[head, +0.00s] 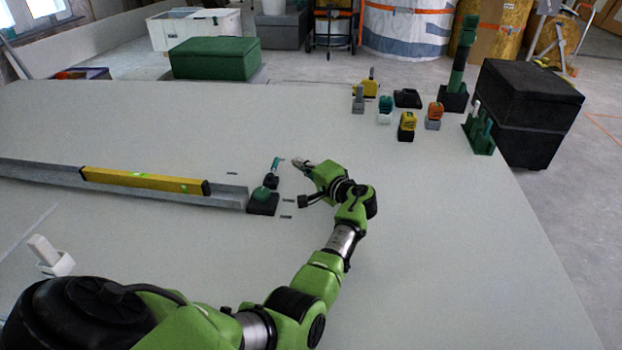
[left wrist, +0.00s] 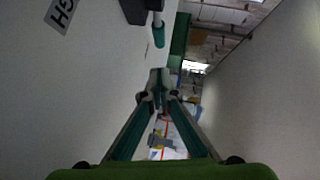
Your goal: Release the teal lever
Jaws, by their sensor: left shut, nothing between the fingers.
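The teal lever (head: 276,163) stands tilted up from a small dark base (head: 271,182), just beyond the end of the grey rail. My left gripper (head: 299,162) is just right of the lever, low over the pale panel, and looks apart from it. In the left wrist view the lever's teal handle (left wrist: 158,34) hangs from a dark block (left wrist: 134,10) at the top. My left gripper's fingertips (left wrist: 159,78) are together below it, with nothing between them. My right gripper is not in view.
A dark block with a green knob (head: 263,199) sits at the end of the grey rail (head: 230,193), which carries a yellow level (head: 140,180). Small tools, including a yellow one (head: 407,122), stand toward the far right. The panel (head: 450,220) right of my arm is clear.

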